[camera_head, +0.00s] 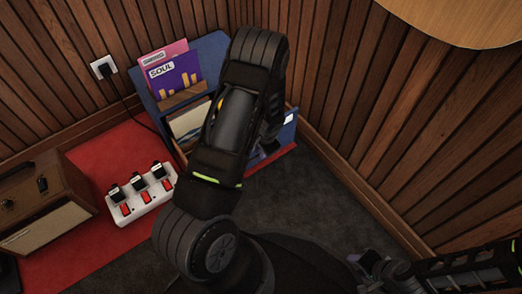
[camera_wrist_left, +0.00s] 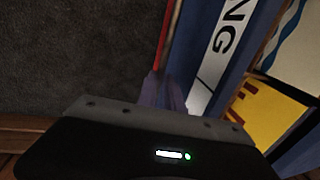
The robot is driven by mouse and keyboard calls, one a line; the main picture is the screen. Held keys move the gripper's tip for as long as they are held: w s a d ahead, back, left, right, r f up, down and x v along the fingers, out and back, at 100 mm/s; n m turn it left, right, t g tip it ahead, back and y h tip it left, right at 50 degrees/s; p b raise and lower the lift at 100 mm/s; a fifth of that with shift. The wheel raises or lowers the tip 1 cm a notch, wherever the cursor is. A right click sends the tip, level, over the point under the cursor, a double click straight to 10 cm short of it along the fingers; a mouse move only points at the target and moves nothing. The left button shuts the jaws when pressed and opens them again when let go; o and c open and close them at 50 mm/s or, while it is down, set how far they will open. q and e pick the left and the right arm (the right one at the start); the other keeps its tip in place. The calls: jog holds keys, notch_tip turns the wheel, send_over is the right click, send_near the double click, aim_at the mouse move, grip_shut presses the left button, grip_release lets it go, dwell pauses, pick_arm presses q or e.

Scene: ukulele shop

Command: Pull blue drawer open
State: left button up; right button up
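The blue cabinet (camera_head: 212,50) stands in the wall corner in the head view, largely hidden by my left arm. A blue panel with a white label (camera_head: 289,118), which looks like the drawer front, shows low on its right side. In the left wrist view a blue face with a white lettered strip (camera_wrist_left: 222,55) fills the upper middle. My left gripper (camera_head: 262,152) is down at this panel, mostly behind my arm. In the left wrist view its fingertip area (camera_wrist_left: 163,92) is blurred beside the blue face; contact and grip are unclear. My right gripper (camera_head: 371,264) is low at the right, away from the cabinet.
Records (camera_head: 175,75) stand in the cabinet's upper rack. A white switch box (camera_head: 142,192) and a brown wooden amplifier (camera_head: 45,205) sit on the red mat (camera_head: 88,160) at left. Grey carpet (camera_head: 325,200) is clear in front and right. Slatted walls close the corner.

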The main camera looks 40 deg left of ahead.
pick_arm(q)
jog(key=o, duration=0.5)
jog(key=shift+c, duration=0.2)
notch_tip(320, 180, up, 8)
jog(key=d+p, duration=0.1)
jog(key=p, duration=0.2)
jog(key=shift+s+d+f, duration=0.2)
